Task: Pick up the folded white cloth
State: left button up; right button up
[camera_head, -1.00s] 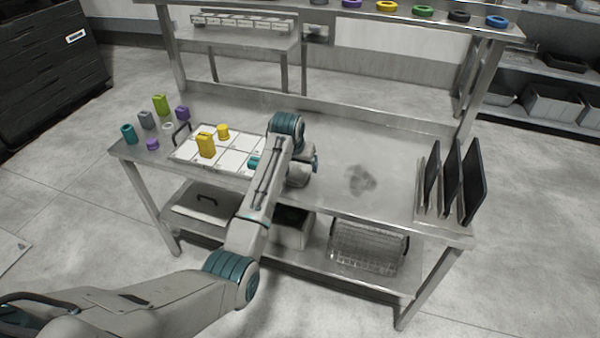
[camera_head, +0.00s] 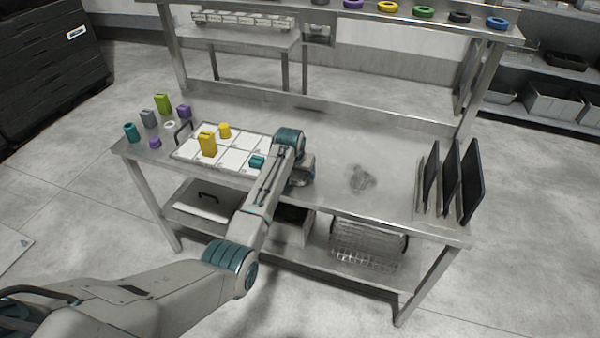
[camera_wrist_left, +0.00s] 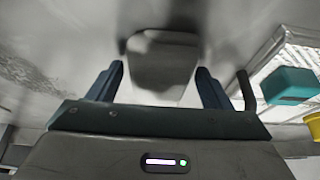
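A pale grey-white folded piece, which looks like the folded white cloth (camera_wrist_left: 162,58), lies on the metal table in the left wrist view, in shadow. My left gripper (camera_wrist_left: 159,82) is open, its two dark blue fingers apart on either side of the near part of the cloth. I cannot tell whether they touch it. In the head view my left gripper (camera_head: 299,177) is low over the middle of the table (camera_head: 330,150), and my arm hides the cloth there. My right gripper is not in view.
A white gridded tray (camera_head: 232,160) with a handle stands left of the gripper, holding a yellow block (camera_head: 207,144), a yellow cylinder (camera_head: 224,130) and a teal piece (camera_head: 257,161). A dark stain (camera_head: 361,180) and a rack of dark panels (camera_head: 450,180) are to the right.

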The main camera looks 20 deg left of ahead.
aim_at(298, 173)
pick_arm(q)
jog(key=c, duration=0.7)
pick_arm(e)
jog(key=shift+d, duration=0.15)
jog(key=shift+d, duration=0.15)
